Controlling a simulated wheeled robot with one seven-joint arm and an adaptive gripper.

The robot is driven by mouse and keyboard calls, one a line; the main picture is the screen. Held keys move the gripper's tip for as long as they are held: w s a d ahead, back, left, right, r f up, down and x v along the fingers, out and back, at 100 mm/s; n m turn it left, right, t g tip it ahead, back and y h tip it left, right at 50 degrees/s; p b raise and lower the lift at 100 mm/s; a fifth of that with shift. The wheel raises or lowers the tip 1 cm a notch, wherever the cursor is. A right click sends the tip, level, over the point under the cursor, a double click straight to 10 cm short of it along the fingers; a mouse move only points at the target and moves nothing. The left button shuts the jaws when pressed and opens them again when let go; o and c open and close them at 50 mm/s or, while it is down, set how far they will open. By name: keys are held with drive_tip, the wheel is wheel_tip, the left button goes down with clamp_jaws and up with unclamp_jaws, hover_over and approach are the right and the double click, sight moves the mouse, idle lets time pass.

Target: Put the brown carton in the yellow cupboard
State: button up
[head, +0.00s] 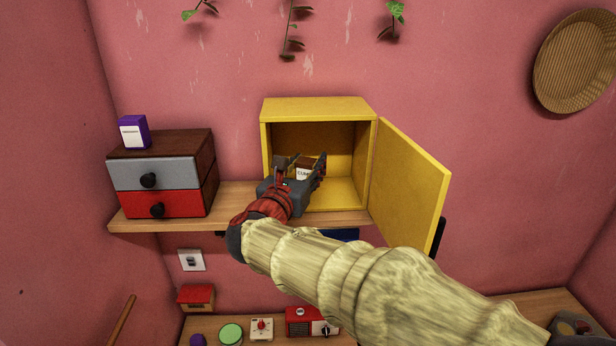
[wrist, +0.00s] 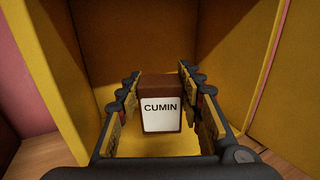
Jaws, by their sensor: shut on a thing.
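The yellow cupboard (head: 317,108) stands on the wooden shelf with its door (head: 412,185) swung open to the right. My gripper (head: 303,165) reaches into its opening from the front. The brown carton (head: 304,172) is between the fingers, inside the cupboard. In the wrist view the carton (wrist: 161,90) looks upright, with a white CUMIN label facing me. My gripper (wrist: 160,95) is shut on it from both sides. The yellow cupboard floor (wrist: 160,144) shows beneath it; I cannot tell whether the carton touches the floor. My gripper partly hides the carton in the head view.
A small drawer chest (head: 161,173) with a purple carton (head: 134,131) on top stands left on the shelf (head: 165,224). The open door stands close to my arm on the right. A lower counter holds a red radio (head: 312,321) and a green round item (head: 231,334).

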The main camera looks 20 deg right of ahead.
drive_tip(key=f, duration=0.3)
drive_tip(key=shift+w+d+f, duration=0.1)
drive_tip(key=shift+w+f, duration=0.1)
drive_tip(key=shift+w, duration=0.15)
drive_tip(key=shift+f, duration=0.25)
drive_tip(key=shift+f, duration=0.15)
drive_tip(key=o, duration=1.1)
drive_tip(key=shift+o, duration=0.2)
